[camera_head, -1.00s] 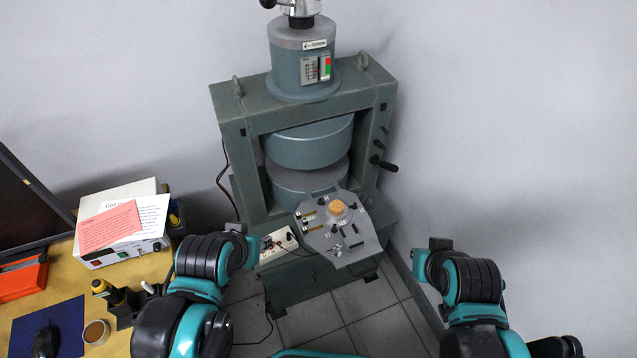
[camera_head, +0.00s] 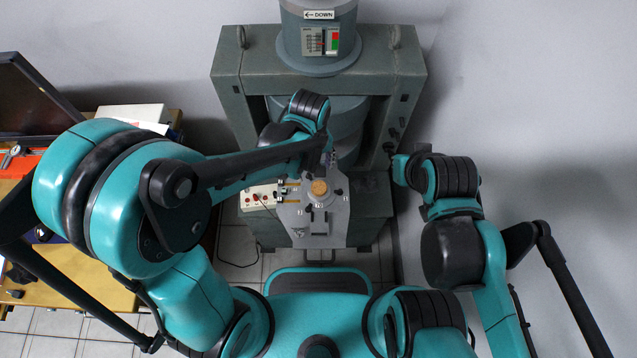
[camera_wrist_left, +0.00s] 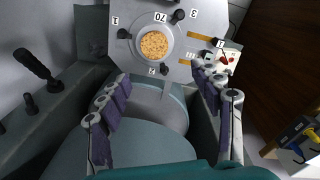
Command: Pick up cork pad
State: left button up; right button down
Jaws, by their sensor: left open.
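The cork pad (camera_head: 319,187) is a small round tan disc. It sits in the round holder on the grey plate (camera_head: 335,222) in front of the magnet. In the left wrist view the cork pad (camera_wrist_left: 156,45) is near the top centre, in a pale ring. My left gripper (camera_wrist_left: 160,72) is open and empty. Its two fingers point toward the plate, one on each side of the pad in the picture, apart from it. In the head view my left forearm hides most of that gripper.
The grey-green magnet frame (camera_head: 228,95) stands behind the plate. Small black knobs (camera_wrist_left: 180,15) stick up around the pad. A white socket strip (camera_head: 258,196) lies left of the plate. A wooden desk (camera_head: 75,270) stands at left.

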aim_at(319, 187)
pick_arm(q)
jog(key=f, duration=0.1)
jog(key=d+f, duration=0.1)
jog(key=f+b, duration=0.1)
jog(key=shift+s+d+f, duration=0.15)
jog(key=shift+d+f, duration=0.1)
jog(key=shift+f, duration=0.05)
notch_tip(319, 187, down, 6)
jog(key=b, duration=0.2)
jog(key=shift+s+r+b, duration=0.15)
jog(key=shift+r+b, duration=0.05)
jog(key=shift+b, duration=0.2)
jog(key=shift+r, duration=0.1)
jog(key=c, duration=0.9)
